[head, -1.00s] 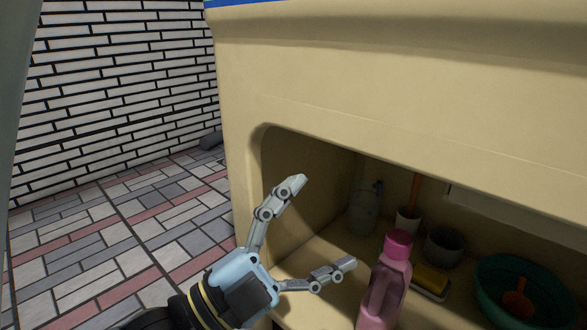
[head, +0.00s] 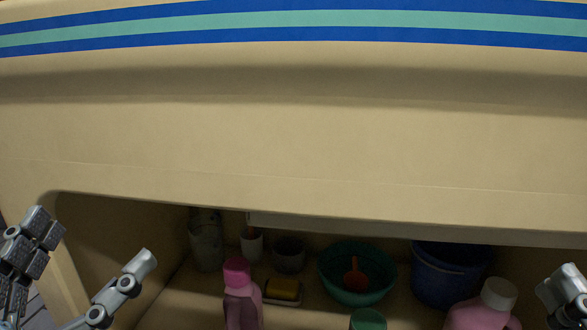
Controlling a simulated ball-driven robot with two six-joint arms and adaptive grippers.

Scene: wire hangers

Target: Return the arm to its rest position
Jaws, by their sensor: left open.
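My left gripper (head: 92,244) shows at the lower left of the head view, its two fingers spread apart and nothing between them. Its left finger lies in front of the cabinet's left edge and its right finger in front of the open compartment. Its palm and the rest of the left arm are below the picture edge. At the lower right edge, only a grey finger part of my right gripper (head: 565,292) shows; its other finger is out of the picture, so its opening cannot be told.
A beige cabinet (head: 300,130) with a low open compartment fills the view. Inside stand a pink-capped bottle (head: 238,290), a teal basin (head: 333,272) with an orange scoop (head: 354,276), a blue bucket (head: 430,285), a white-capped pink bottle (head: 480,315) and a yellow sponge (head: 284,289).

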